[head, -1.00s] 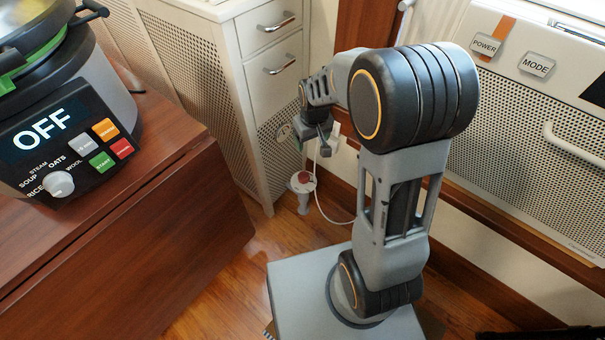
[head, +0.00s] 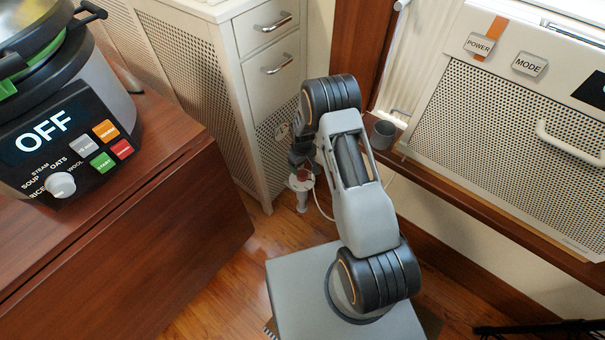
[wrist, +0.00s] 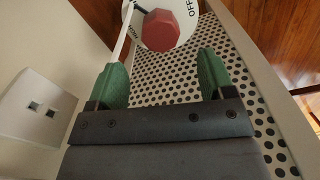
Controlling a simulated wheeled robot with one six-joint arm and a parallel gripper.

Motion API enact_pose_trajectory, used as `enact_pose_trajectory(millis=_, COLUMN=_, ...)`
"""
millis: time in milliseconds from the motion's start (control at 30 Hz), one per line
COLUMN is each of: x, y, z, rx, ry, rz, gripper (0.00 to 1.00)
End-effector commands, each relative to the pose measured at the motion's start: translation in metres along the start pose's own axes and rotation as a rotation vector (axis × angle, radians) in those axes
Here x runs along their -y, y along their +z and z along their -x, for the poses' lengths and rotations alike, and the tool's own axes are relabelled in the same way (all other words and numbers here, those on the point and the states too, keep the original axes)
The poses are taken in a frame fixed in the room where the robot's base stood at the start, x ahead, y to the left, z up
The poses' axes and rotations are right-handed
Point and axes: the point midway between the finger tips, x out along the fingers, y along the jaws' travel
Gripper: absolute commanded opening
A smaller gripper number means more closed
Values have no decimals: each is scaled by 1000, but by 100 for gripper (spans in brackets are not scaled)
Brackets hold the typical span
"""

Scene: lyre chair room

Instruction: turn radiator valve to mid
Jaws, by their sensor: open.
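The radiator valve is a red faceted knob (wrist: 161,31) on a round white dial (wrist: 188,16). The dial reads OFF on the right and HIGH at the lower left. The valve also shows low by the white cabinet in the head view (head: 302,186), where my gripper (head: 300,158) hangs just above it, partly hidden by my arm. In the wrist view my gripper (wrist: 162,64) has its two green fingers spread apart. The knob lies beyond the fingertips, about centred between them, with nothing held. The knob's pointer setting is unclear.
A white perforated cabinet (head: 277,85) stands close behind the valve. A wall socket (wrist: 38,106) is left of the fingers. A grey cup (head: 384,133) sits on the wooden ledge at right. A cooker (head: 75,140) stands on the wooden table at left.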

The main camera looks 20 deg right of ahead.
Motion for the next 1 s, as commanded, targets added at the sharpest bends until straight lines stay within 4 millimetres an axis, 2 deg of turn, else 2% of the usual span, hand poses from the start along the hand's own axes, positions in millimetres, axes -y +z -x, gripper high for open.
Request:
enact_pose_trajectory(millis=200, x=0, y=1, z=-35, rx=2, ry=-1, rz=-1, gripper=76)
enact_pose_trajectory(millis=400, x=0, y=1, z=-58, rx=2, ry=-1, rz=-1, gripper=76)
enact_pose_trajectory(millis=600, x=0, y=0, z=-66, rx=0, ry=-1, rz=-1, gripper=76)
enact_pose_trajectory(millis=867, x=0, y=0, z=-67, rx=0, ry=-1, rz=-1, gripper=76)
enact_pose_trajectory(millis=1000, x=0, y=0, z=-67, rx=0, ry=-1, rz=-1, gripper=65)
